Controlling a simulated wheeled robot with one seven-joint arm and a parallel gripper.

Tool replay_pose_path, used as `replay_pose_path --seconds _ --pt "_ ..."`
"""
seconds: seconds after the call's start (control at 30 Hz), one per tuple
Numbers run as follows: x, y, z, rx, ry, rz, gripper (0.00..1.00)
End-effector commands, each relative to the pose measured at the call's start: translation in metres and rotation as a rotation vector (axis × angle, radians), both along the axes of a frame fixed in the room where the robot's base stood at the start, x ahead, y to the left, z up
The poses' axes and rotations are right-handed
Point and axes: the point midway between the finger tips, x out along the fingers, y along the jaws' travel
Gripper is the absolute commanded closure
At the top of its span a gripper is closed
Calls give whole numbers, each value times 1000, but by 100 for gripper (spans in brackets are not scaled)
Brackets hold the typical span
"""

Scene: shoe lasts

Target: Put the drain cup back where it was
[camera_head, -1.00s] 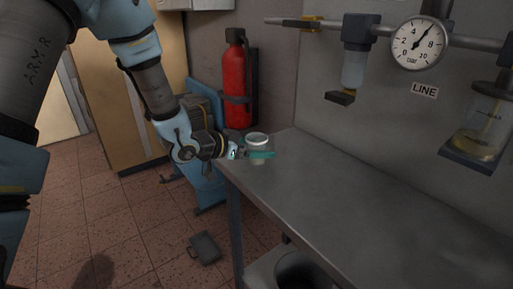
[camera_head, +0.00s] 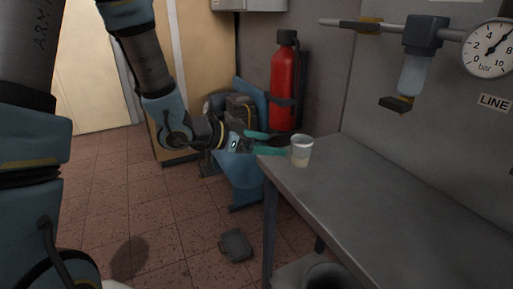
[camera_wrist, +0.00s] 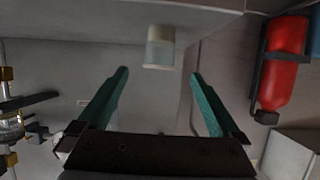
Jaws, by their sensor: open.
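The drain cup (camera_head: 301,151) is a small translucent cup with some pale yellowish content low in it. It stands upright near the left end of the metal bench. My gripper (camera_head: 277,143) is to the left of the cup, with teal fingers spread and pointing toward it. In the wrist view the cup (camera_wrist: 160,48) lies ahead of the open fingers (camera_wrist: 158,73), roughly centred between them, with nothing in the jaws.
The metal bench (camera_head: 385,205) is otherwise clear. Above it, a filter bowl (camera_head: 413,75) and a pressure gauge (camera_head: 490,48) hang on a wall pipe. A red fire extinguisher (camera_head: 284,85) is behind my gripper. A dark object (camera_head: 235,245) lies on the tiled floor.

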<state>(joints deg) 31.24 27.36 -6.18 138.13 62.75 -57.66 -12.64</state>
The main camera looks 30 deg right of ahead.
Motion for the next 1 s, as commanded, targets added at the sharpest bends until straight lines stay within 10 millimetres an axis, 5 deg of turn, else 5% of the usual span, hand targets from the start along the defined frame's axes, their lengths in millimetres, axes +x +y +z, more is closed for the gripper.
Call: replay_pose_path --seconds 0.23,0.37,0.47,0.53,0.63,0.7,0.8,1.0 --pt "3 3 0 6 -2 10 0" --pt "38 25 -4 81 -34 144 0" --pt "89 76 -11 222 -53 373 0" --pt "122 130 -16 347 -34 574 0" --pt "142 219 -21 527 59 852 0" --pt "134 275 -24 637 168 1020 0" --pt "106 334 -25 752 356 1200 0" --pt "48 378 -22 848 664 1356 0"
